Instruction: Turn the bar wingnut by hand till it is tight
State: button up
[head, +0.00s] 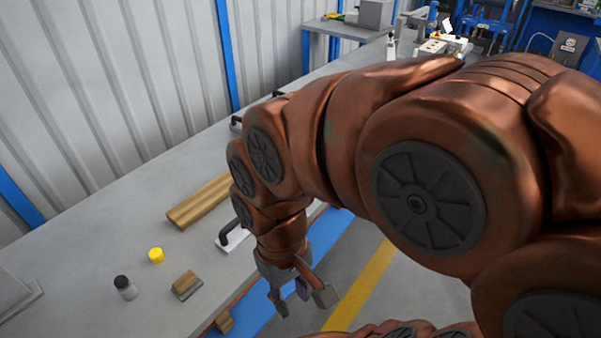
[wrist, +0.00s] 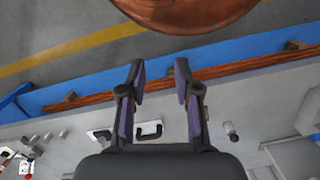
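My gripper (head: 303,298) hangs at the front edge of the grey bench, over the floor side, in the head view. In the wrist view its two fingers (wrist: 160,75) are spread apart with nothing between them. I cannot make out the bar wingnut in either view. A white plate with a black handle (head: 224,243) lies on the bench behind my gripper, partly hidden by my arm. A similar black handle on a white plate shows in the wrist view (wrist: 150,130), below the fingertips and apart from them.
On the grey bench (head: 90,232) are a wooden bar (head: 200,199), a yellow cylinder (head: 156,255), a black-capped bottle (head: 125,288) and a wood-topped block (head: 187,284). A grey box-like object (head: 12,292) stands at far left. My arm hides much of the bench's right side.

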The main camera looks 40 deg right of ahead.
jog(key=w+d+f+n+t+y+b, duration=0.1)
jog(key=w+d+f+t+b, duration=0.15)
jog(key=w, duration=0.75)
jog(key=w+d+f+n+t+y+b, duration=0.1)
jog(key=w+d+f+b, duration=0.2)
jog(key=w, duration=0.8)
jog(key=w+d+f+t+h+b, duration=0.1)
jog(key=w+d+f+b, duration=0.15)
jog(key=w+d, duration=0.55)
jog(key=w+d+f+t+b, duration=0.1)
jog(key=w+d+f+t, duration=0.3)
jog(key=d, duration=0.8)
jog(key=shift+w+a+f+g+p, duration=0.2)
jog(key=shift+w+f+g, duration=0.3)
jog(key=shift+f, duration=0.55)
jog(key=shift+w+a+f+g+p, duration=0.1)
jog(key=shift+w+f+g+p, duration=0.25)
jog(key=shift+w+f, duration=0.45)
jog(key=shift+w+a+f+g+p, duration=0.15)
jog(key=shift+w+f+g, duration=0.25)
jog(key=shift+f, duration=0.85)
grip_shut()
